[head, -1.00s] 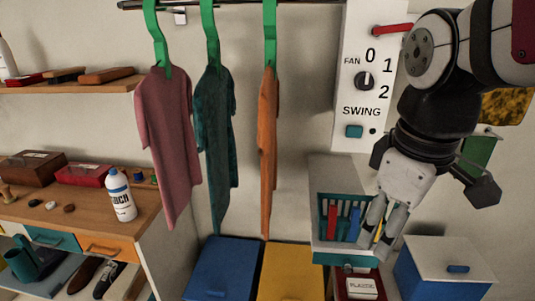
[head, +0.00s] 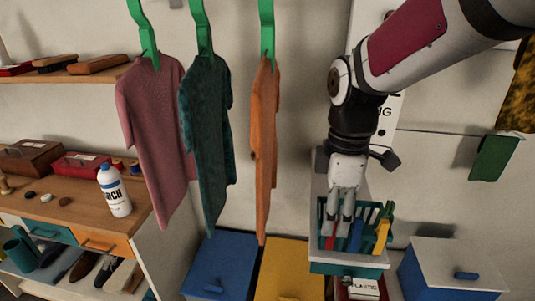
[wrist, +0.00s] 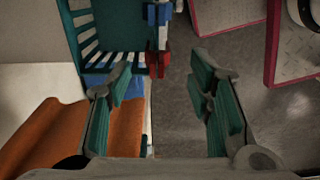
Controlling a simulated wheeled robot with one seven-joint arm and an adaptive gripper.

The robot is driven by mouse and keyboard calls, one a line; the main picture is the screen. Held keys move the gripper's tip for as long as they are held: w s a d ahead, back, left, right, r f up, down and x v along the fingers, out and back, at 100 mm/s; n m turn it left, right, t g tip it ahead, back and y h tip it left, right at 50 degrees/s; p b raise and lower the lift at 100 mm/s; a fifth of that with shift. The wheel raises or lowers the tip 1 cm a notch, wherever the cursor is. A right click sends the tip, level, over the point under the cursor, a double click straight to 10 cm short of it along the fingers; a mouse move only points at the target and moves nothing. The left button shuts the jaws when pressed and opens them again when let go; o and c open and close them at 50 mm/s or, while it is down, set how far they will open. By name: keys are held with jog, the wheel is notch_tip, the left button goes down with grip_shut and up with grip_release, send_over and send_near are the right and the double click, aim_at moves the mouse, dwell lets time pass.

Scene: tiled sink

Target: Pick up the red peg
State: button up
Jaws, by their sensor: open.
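The red peg (head: 330,244) shows only in part in the teal basket (head: 347,258), below my gripper (head: 337,228). In the wrist view, a red peg (wrist: 158,61) lies between my open, empty fingers (wrist: 163,85), near the basket edge (wrist: 108,48). My fingers point down over the basket and hide part of its contents in the head view. I cannot tell whether they touch a peg. A blue peg (head: 355,238), a yellow peg (head: 381,236) and a green peg (head: 386,211) are to the right of the red one.
Three shirts (head: 155,130) hang on green hangers left of the arm. Blue (head: 220,268) and yellow (head: 290,268) bins stand lower left of the basket. A white-lidded blue bin (head: 455,265) is at right. A white bottle (head: 114,190) stands on the wooden counter.

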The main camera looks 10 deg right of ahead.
jog(key=shift+w+d+f, duration=0.1)
jog(key=shift+w+f, duration=0.05)
jog(key=shift+f, duration=2.8)
jog(key=shift+c, duration=0.4)
jog(key=c, duration=0.9)
